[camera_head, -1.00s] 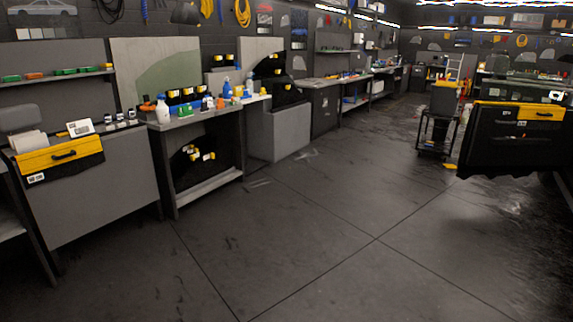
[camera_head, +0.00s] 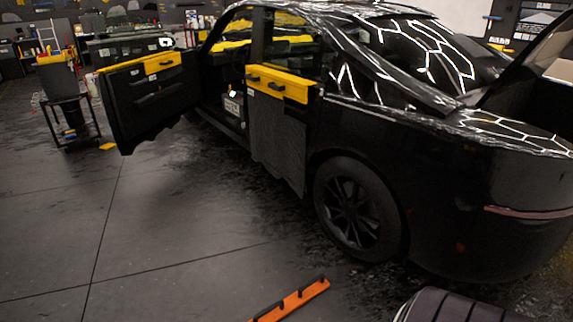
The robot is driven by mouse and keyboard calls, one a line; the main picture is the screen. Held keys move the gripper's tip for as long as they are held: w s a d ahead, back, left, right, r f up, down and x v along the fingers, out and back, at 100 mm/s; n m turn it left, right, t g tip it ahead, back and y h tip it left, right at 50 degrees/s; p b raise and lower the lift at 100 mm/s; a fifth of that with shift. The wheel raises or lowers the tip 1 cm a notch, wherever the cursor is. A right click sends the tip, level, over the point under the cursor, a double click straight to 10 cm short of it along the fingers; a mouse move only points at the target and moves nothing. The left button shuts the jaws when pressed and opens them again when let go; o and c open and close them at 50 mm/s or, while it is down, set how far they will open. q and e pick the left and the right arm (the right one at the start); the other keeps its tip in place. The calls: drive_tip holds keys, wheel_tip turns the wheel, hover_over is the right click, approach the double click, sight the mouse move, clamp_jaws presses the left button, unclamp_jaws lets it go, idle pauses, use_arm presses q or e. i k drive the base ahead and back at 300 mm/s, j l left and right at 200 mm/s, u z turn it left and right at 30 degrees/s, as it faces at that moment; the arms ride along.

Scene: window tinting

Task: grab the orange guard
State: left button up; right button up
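An orange guard (camera_head: 291,301), a long flat bar with dark handle-like parts on top, lies on the dark floor at the bottom middle of the head view. Its near end is cut off by the bottom edge of the picture. Its far end points toward the rear wheel of a black car. Neither of my grippers is in view.
The black car (camera_head: 480,190) fills the right side, with its front door (camera_head: 150,100) open and a yellow cover (camera_head: 278,83) on the rear door. A dark tyre-like object (camera_head: 450,306) is at the bottom right. A cart (camera_head: 70,110) stands left. The floor (camera_head: 150,240) at left is clear.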

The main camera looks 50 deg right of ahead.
sight(281, 309)
drive_tip(key=i+z, duration=0.15)
drive_tip(key=i, duration=0.25)
drive_tip(key=i+j+z, duration=0.1)
drive_tip(key=i, duration=0.35)
drive_tip(key=i+j+z, duration=0.15)
drive_tip(key=i, duration=0.25)
drive_tip(key=i+z, duration=0.2)
drive_tip(key=z, duration=0.3)
drive_tip(key=i+j+z, duration=0.2)
drive_tip(key=z, duration=0.25)
drive_tip(key=i+j+z, duration=0.15)
drive_tip(key=z, duration=0.35)
drive_tip(key=i+j+z, duration=0.1)
drive_tip(key=j+z, duration=0.25)
drive_tip(key=z, duration=0.15)
